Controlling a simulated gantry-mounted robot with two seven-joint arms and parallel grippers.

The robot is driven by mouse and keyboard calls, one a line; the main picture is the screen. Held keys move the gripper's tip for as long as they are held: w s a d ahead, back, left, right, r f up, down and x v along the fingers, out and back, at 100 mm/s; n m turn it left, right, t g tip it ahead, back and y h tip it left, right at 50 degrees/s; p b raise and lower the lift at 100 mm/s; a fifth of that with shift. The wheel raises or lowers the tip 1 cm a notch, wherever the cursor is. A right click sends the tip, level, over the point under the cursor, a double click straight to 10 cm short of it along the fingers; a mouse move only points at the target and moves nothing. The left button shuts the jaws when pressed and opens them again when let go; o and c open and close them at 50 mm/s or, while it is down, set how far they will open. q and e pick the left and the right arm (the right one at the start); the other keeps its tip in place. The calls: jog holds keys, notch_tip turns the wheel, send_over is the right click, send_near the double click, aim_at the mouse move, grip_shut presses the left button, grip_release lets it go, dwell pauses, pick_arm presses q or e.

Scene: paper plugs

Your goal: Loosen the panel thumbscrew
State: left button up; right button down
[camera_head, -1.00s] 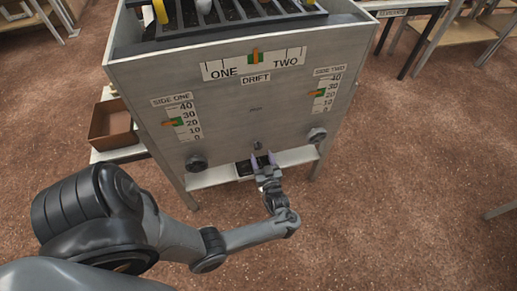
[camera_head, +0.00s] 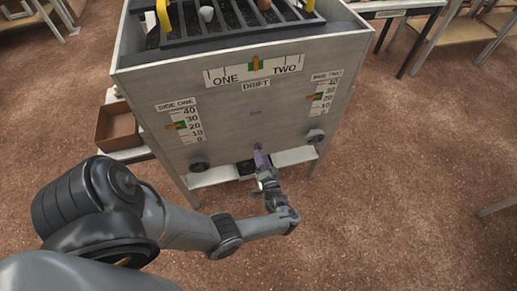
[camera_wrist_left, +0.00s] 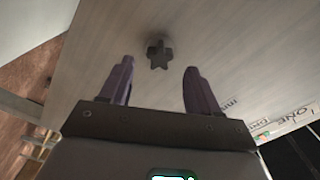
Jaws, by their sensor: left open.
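The panel thumbscrew, a small dark star-shaped knob (camera_wrist_left: 160,53), shows on the grey panel (camera_wrist_left: 240,45) in the left wrist view, between and beyond my fingertips. My left gripper (camera_head: 262,159) is open, with purple fingers pointing at the low middle of the panel (camera_head: 225,130). The fingers stand apart on either side of the knob in the wrist view, and I see no contact. In the head view the gripper largely covers the knob. My right gripper is not in view.
Round dark side knobs sit at the panel's lower left (camera_head: 199,164) and lower right (camera_head: 315,136). Gauges and a drift scale (camera_head: 254,68) are above. A slatted rack (camera_head: 235,25) tops the box. A brown tray (camera_head: 118,126) stands at left; open floor lies at right.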

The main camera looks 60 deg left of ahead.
aim_at(258, 147)
pick_arm(q)
jog(key=shift+a, duration=0.2)
dwell(0.3)
jog(key=shift+w+a, duration=0.25)
jog(key=shift+a, duration=0.65)
jog(key=shift+w+a, duration=0.2)
jog(key=shift+a, duration=0.7)
jog(key=c, duration=1)
jog(key=shift+b, duration=0.3)
jog(key=n+b, duration=0.5)
jog(key=n, duration=0.9)
jog(key=shift+n, duration=0.4)
jog(key=o, duration=1)
